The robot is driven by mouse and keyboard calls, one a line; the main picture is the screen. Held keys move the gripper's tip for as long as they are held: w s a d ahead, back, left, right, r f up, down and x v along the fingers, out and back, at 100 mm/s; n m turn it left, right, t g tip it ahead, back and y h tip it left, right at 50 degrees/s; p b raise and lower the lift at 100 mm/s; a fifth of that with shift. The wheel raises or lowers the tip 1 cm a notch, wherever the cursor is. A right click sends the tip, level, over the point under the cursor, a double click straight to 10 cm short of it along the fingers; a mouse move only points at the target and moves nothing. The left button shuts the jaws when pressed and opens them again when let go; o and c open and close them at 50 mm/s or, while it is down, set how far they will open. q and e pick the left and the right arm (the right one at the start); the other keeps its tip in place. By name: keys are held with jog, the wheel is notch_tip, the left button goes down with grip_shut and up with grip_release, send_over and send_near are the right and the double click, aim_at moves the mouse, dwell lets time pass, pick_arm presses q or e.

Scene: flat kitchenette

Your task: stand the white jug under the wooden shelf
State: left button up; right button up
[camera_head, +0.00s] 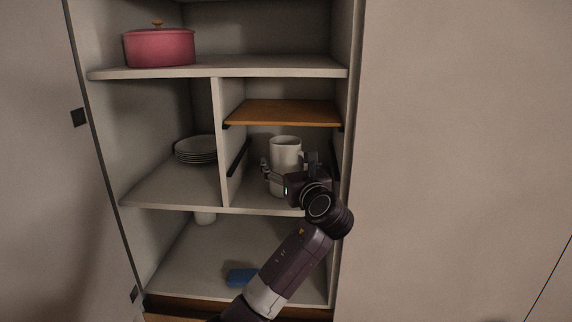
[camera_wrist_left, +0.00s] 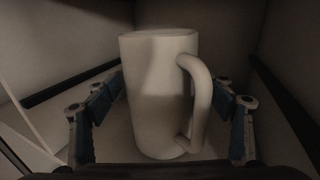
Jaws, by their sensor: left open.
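The white jug (camera_head: 286,150) stands upright in the right-hand compartment, below the wooden shelf (camera_head: 284,113). Its handle is on the right. In the left wrist view the jug (camera_wrist_left: 155,95) fills the middle, between the open fingers of my left gripper (camera_wrist_left: 160,115), with a gap visible on each side. In the head view my left gripper (camera_head: 285,178) reaches into this compartment and hides the jug's lower part. The jug's base appears to rest on the compartment floor. My right gripper is not in view.
A pink pot (camera_head: 160,47) stands on the upper shelf. A stack of plates (camera_head: 196,150) is in the left compartment, beyond the upright divider (camera_head: 222,150). Dark rails line the compartment's sides.

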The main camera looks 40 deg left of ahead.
pick_arm(q)
jog(key=b+v, duration=0.4)
jog(key=v, duration=0.7)
jog(key=shift+s+d+b, duration=0.2)
jog(key=shift+d+b, duration=0.05)
jog(key=shift+b, duration=0.05)
